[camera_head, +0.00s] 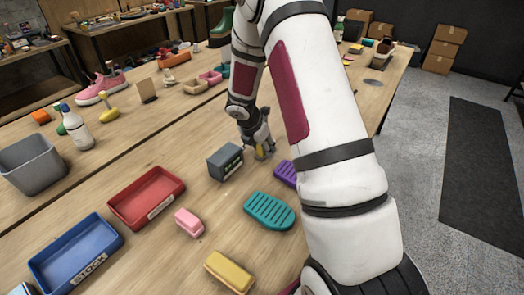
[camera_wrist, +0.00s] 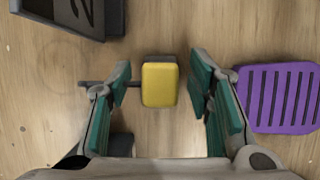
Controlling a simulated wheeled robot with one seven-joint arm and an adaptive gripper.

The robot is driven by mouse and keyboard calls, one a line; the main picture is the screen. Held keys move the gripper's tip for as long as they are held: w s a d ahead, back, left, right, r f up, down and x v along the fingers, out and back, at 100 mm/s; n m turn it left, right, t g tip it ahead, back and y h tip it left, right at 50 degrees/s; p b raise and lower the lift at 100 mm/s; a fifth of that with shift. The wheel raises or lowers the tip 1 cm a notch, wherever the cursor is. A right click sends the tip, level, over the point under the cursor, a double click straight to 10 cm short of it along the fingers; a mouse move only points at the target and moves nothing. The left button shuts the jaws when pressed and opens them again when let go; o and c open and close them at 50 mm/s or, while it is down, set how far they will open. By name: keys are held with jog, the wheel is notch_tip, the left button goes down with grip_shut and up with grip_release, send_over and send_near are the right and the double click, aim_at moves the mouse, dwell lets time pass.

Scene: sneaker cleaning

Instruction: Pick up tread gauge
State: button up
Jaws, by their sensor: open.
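The likely tread gauge (camera_wrist: 160,84) is a small yellow block with a dark end and a thin dark bar reaching left. It lies on the wooden table in the wrist view. In the head view only a small yellow part of it (camera_head: 262,153) shows under my gripper (camera_head: 257,143). In the wrist view my gripper (camera_wrist: 160,78) is open, with one teal-padded finger on each side of the yellow block. Gaps show between the block and both pads. The left finger overlaps the dark bar; I cannot tell whether they touch.
A dark grey box (camera_head: 225,161) stands close to the left of my gripper. A purple slotted sole-like pad (camera_wrist: 278,96) lies close to the right. A teal slotted pad (camera_head: 269,211), pink block (camera_head: 189,222) and red tray (camera_head: 120,207) lie nearer the front.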

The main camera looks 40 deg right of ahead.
grip_shut()
jog(key=shift+r, duration=0.1)
